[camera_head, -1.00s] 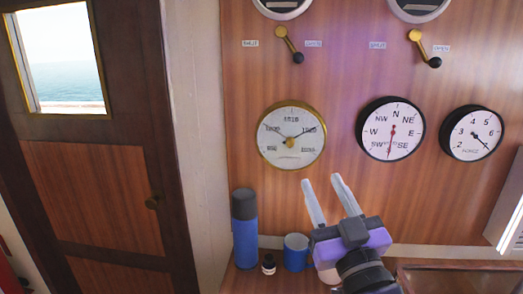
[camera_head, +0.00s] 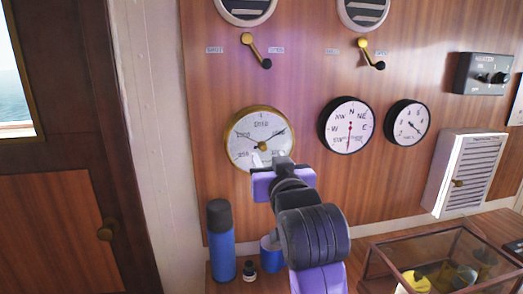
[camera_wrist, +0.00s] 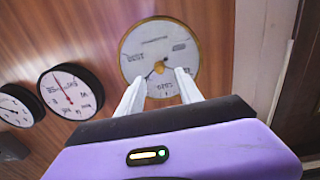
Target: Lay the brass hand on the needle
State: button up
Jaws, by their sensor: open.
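The brass-rimmed barometer (camera_head: 233,127) hangs on the wood panel at the left of a row of dials. Its dark needle (camera_head: 277,134) points to the upper right. A brass knob (camera_head: 262,147) sits at the dial's centre; I cannot make out the full brass hand. In the wrist view the barometer (camera_wrist: 150,30) appears turned over, with its needle (camera_wrist: 149,76) toward the lower left. My gripper (camera_head: 267,158) is open and empty in front of the lower dial. In the wrist view the fingers (camera_wrist: 160,78) stand apart on either side of the dial's centre; contact cannot be told.
A compass dial (camera_head: 335,125) and a force dial (camera_head: 400,122) hang to the right. Two brass levers (camera_head: 251,45) are above. A blue flask (camera_head: 220,245), small bottle (camera_head: 249,270) and blue mug (camera_head: 269,258) stand below. A glass case (camera_head: 430,235) is at lower right.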

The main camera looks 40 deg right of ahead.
aim_at(264, 149)
jog(key=shift+p+x, duration=0.6)
jog(key=shift+x, duration=2.5)
jog(key=shift+d, duration=0.1)
grip_shut()
